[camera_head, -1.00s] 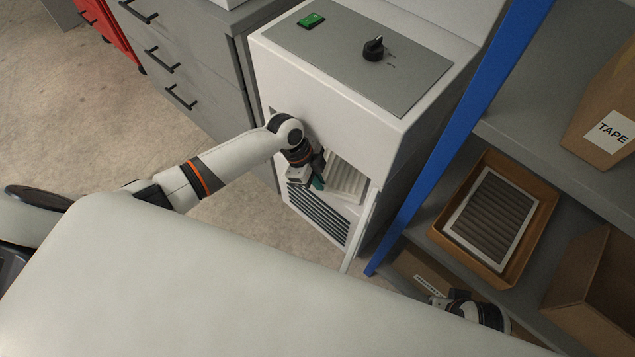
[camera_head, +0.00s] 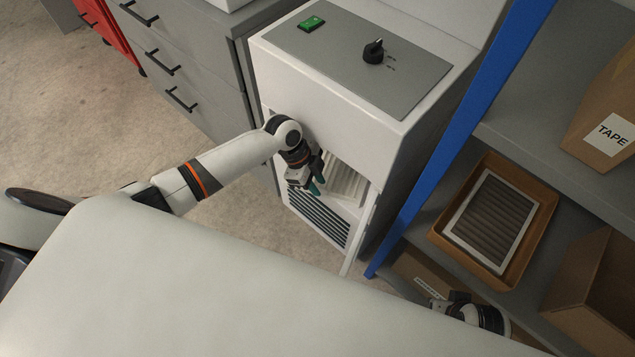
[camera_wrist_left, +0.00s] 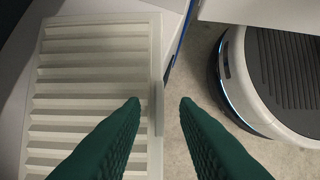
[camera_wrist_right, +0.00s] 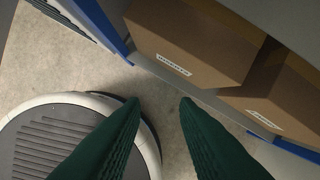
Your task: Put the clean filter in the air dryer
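The air dryer (camera_head: 330,108) is a white cabinet with an opening low in its front and a narrow door (camera_head: 362,232) standing open at the right. A clean white pleated filter (camera_head: 346,182) sits in the opening; it also fills the left of the left wrist view (camera_wrist_left: 92,85). My left gripper (camera_head: 317,187) is at the opening, beside the filter. Its green fingers (camera_wrist_left: 161,101) are apart, with the filter's edge in view between the tips; contact cannot be told. My right gripper (camera_wrist_right: 160,101) is open and empty, low by the shelf.
A grey, dirty-looking filter (camera_head: 492,219) lies in an orange tray (camera_head: 540,232) on the shelf behind a blue post (camera_head: 455,130). Cardboard boxes (camera_wrist_right: 195,45) stand on the shelves. A grey drawer cabinet (camera_head: 200,60) adjoins the dryer. Floor (camera_head: 225,225) in front is clear.

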